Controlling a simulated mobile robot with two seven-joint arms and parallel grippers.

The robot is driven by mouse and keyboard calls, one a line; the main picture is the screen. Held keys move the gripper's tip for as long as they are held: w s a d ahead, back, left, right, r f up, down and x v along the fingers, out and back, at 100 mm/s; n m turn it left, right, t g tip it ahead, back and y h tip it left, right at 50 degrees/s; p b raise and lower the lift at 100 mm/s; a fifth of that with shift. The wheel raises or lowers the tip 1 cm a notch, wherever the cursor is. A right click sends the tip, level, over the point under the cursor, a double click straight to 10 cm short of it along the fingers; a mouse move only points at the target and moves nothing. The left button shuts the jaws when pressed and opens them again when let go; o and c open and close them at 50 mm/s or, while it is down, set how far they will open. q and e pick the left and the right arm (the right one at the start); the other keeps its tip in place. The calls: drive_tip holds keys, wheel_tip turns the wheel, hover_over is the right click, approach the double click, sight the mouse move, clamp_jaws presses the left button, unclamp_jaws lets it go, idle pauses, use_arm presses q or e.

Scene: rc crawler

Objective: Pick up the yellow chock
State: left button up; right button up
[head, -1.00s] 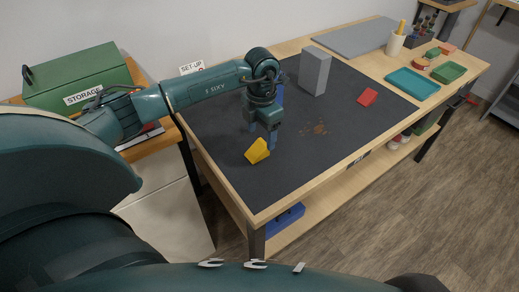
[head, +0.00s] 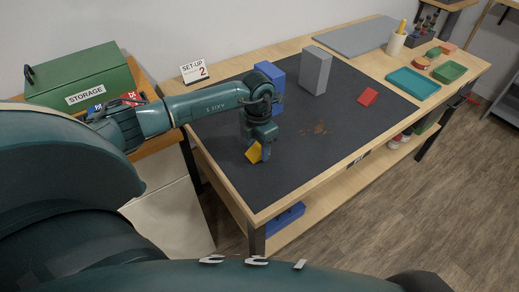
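The yellow chock (head: 253,153) sits on the dark mat (head: 300,150) near the mat's left part. My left gripper (head: 258,153) points down over it from above. One finger shows at the chock's right side and covers part of it. The other finger is hidden, so I cannot tell whether the gripper has closed on the chock. My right gripper is not in view.
A blue block (head: 271,78) and a tall grey block (head: 315,71) stand behind the gripper. A red block (head: 368,96) lies to the right. The mat's front is clear.

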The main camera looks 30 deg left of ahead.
use_arm(q)
drive_tip(key=c, duration=0.7)
